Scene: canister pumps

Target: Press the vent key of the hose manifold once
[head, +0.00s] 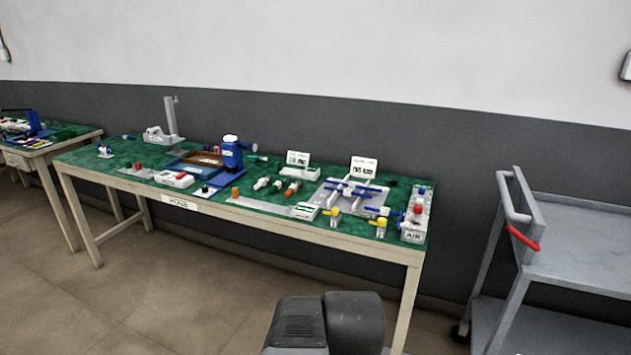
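A long table with a green top (120,160) stands against the wall; the white label (179,202) on its front edge appears to read HOSE. At its right part a pale plate (325,198) carries pale bars with blue handles, below a small white sign (363,168). At the right end is a grey block (415,220) with red knobs and a label like AIR. A white box with a red button (174,180) sits left of centre. I cannot tell which one is the hose manifold, and no vent key can be made out. My gripper is not in view.
A blue canister pump (231,154) stands mid-table, with a grey stand (170,118) behind left. Yellow-topped fittings (381,225) sit near the front edge. A grey cart (570,240) with a red handle grip stands right. Another table (45,145) is far left. Floor in front is clear.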

